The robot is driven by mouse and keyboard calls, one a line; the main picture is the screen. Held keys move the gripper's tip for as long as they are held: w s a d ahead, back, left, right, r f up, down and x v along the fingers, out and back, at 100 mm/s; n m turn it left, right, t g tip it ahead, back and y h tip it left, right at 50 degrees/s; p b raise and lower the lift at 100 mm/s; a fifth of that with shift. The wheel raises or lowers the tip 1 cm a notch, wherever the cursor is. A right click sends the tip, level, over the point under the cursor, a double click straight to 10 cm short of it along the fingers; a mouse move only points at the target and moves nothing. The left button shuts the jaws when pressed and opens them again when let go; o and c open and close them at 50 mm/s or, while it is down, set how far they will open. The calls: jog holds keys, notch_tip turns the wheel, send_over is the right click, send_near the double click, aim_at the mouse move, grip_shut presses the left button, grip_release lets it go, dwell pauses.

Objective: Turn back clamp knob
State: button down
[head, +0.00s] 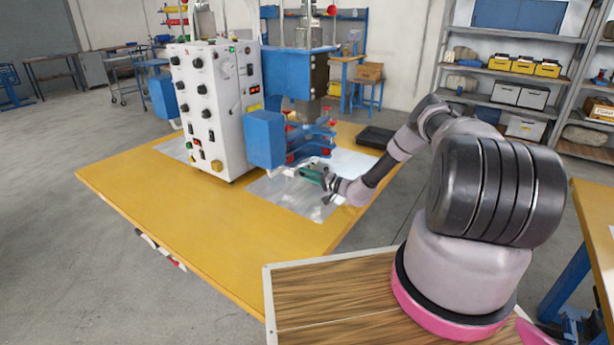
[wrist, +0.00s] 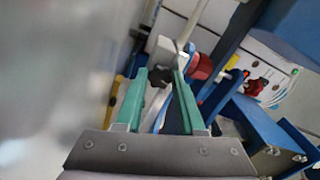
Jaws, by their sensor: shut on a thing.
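My gripper (head: 306,172) reaches in from the right at the lower front of the blue welding machine (head: 300,75), just above the metal plate on the table. In the wrist view its green fingers (wrist: 162,76) are closed on a small dark knob (wrist: 159,78) between their tips. A pale block (wrist: 165,48) sits right behind this knob. A red knob (wrist: 203,67) is just right of the right finger and outside the grip. The head view shows red knobs (head: 325,152) on the blue clamp arms; the held knob is too small to make out there.
A white control cabinet (head: 216,108) with black knobs and a blue box (head: 264,139) stand left of my gripper. A black tray (head: 375,137) lies behind it. The yellow table (head: 180,220) is clear at the front left.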

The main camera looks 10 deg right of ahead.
jog(key=c, duration=0.5)
grip_release()
jog(key=shift+s+d, duration=0.1)
jog(key=shift+d, duration=0.05)
jog(key=v, duration=1)
jog(key=shift+s+d, duration=0.15)
jog(key=shift+s, duration=0.1)
jog(key=shift+r, duration=0.15)
